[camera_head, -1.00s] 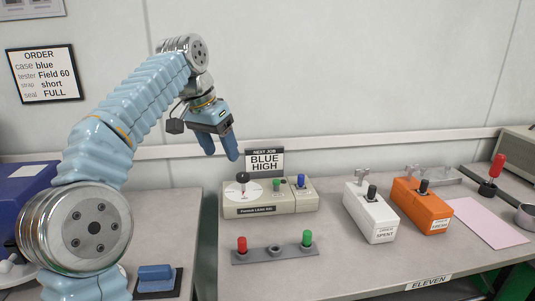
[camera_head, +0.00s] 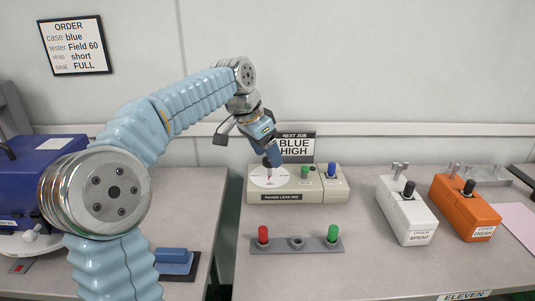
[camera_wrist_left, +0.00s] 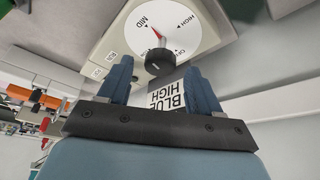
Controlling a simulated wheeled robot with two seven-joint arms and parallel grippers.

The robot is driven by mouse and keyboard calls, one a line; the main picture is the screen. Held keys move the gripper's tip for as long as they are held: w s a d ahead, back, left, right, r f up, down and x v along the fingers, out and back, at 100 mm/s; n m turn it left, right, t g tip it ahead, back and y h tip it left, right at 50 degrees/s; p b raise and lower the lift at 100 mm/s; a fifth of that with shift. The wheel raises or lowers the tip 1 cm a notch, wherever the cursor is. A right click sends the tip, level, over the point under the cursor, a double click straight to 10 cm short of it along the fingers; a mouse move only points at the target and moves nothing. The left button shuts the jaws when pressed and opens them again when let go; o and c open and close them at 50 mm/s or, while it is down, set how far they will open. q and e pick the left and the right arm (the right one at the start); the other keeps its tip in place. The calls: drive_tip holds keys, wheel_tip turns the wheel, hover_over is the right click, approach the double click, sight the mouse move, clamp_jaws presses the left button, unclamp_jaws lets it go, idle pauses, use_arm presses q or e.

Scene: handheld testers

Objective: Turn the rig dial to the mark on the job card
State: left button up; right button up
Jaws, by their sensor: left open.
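The grey leak rig (camera_head: 320,193) stands on the right-hand bench. Its white dial disc (camera_head: 258,181) carries a black knob, which shows better in the wrist view (camera_wrist_left: 158,62). On the dial in the wrist view (camera_wrist_left: 180,35), MID and HIGH are readable, and the red pointer points near MID. The job card (camera_head: 294,145) behind the rig reads NEXT JOB, BLUE HIGH; my arm partly covers it. My left gripper (camera_head: 271,161) is open just above the dial. In the wrist view the knob lies beyond and between its fingertips (camera_wrist_left: 155,82), apparently not gripped. My right gripper is out of view.
A green post (camera_head: 305,171) and a blue post (camera_head: 331,170) rise beside the dial. A strip (camera_head: 275,245) with red and green plugs lies in front. White SPENT (camera_head: 405,218) and orange FRESH (camera_head: 465,213) testers stand right. A gap separates the benches.

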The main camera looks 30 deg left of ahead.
use_arm(q)
drive_tip(key=shift+w+d+f, duration=0.1)
drive_tip(key=shift+w+f, duration=0.05)
drive_tip(key=shift+f, duration=0.35)
drive_tip(key=shift+c, duration=0.2)
drive_tip(key=c, duration=1)
